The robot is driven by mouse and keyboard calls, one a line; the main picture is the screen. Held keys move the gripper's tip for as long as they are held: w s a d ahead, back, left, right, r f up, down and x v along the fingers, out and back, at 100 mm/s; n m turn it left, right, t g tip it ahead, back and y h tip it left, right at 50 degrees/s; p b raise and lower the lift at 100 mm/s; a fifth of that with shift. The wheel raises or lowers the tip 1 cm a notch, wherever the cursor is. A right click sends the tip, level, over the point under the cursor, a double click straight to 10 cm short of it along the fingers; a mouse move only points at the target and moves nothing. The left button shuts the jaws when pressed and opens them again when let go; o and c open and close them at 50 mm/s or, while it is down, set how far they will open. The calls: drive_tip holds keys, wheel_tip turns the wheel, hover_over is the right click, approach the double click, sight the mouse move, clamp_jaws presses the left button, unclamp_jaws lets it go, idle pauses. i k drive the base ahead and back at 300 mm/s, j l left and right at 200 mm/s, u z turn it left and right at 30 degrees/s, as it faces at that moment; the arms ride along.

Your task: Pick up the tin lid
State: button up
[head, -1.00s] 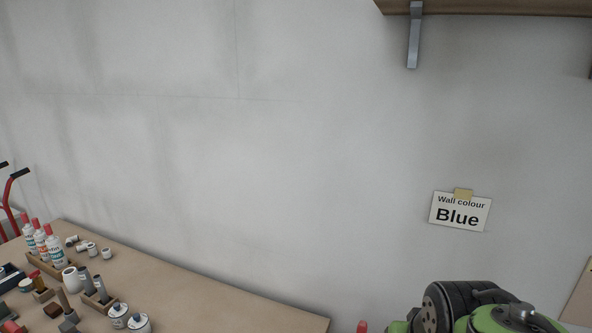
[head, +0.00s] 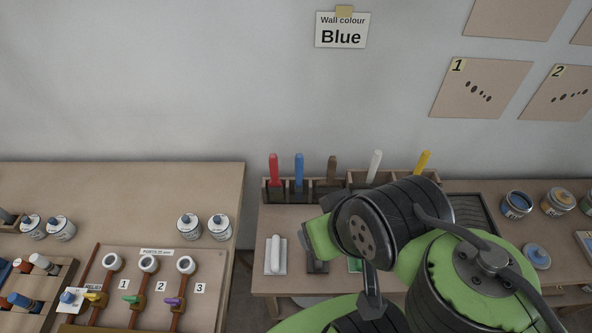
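A round, pale blue piece that looks like a tin lid (head: 536,256) lies on the right-hand bench in the head view, in front of the paint tins. A tin with blue on top (head: 516,205) stands behind it and a little to its left. A tin with yellow on top (head: 556,202) stands to the right of that one. My green and black arm fills the lower middle and right, left of the lid. My gripper's fingers do not show, so I cannot see their state.
A wooden rack of coloured handles (head: 331,172) stands at the back of the right bench, partly behind my arm. A dark ribbed tray (head: 474,211) lies left of the tins. A left bench (head: 120,185) holds a valve board (head: 150,285). A gap separates the benches.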

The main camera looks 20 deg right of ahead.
sight(538, 255)
drive_tip(key=z, duration=2.6)
